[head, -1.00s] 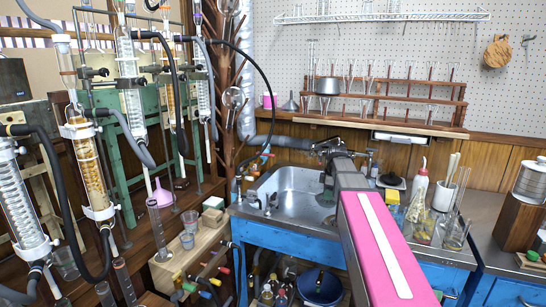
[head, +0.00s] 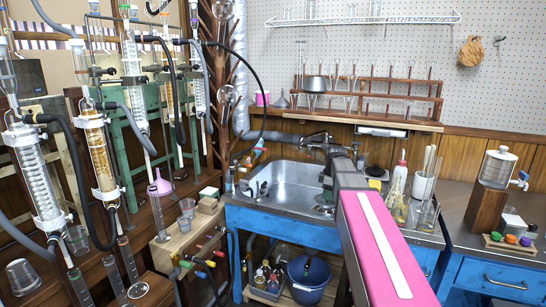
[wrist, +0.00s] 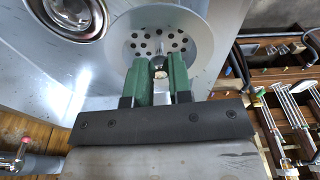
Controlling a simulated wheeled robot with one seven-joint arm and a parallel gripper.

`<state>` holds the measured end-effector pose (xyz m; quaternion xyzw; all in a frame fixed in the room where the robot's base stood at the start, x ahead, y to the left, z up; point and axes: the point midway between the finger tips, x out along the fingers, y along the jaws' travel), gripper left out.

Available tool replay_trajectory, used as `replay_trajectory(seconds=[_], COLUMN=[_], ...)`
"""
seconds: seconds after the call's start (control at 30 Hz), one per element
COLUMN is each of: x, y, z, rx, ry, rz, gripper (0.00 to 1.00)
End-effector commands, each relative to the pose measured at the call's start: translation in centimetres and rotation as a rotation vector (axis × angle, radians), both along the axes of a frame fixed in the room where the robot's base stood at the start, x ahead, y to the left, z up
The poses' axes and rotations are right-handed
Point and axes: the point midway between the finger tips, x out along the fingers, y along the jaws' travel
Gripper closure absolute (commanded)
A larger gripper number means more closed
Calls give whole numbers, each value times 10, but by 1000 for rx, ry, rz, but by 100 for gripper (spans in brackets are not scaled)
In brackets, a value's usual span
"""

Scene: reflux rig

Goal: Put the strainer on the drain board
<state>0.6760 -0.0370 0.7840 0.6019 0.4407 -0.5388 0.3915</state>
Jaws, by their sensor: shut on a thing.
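The strainer (wrist: 173,28), a round metal disc with several holes, is in the wrist view. My gripper (wrist: 160,72) has green fingers shut on its small rounded knob, with the disc just beyond the fingertips. A ringed metal drain opening (wrist: 78,14) lies to its left on a grey metal surface. I cannot tell whether the disc touches that surface. In the head view the steel sink (head: 285,185) is set in a blue-fronted bench. My pink arm reaches over its right side. The gripper and strainer cannot be made out there. I cannot tell which surface is the drain board.
Bottles and glassware (head: 415,190) crowd the bench right of the sink. Tall glass columns (head: 100,150) and hoses fill the left. A wooden rack (head: 370,95) stands behind. A blue bucket (head: 308,272) sits below the sink.

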Motion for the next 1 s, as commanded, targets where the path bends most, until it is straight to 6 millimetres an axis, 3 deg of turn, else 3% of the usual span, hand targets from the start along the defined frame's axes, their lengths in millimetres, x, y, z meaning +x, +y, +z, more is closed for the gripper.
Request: replay_trajectory(seconds=[0.37, 1.0], x=[-23, -90], y=[10, 34], z=[9, 33], rx=[-15, -6], ry=[7, -6], rz=[-267, -1148], gripper=[100, 100])
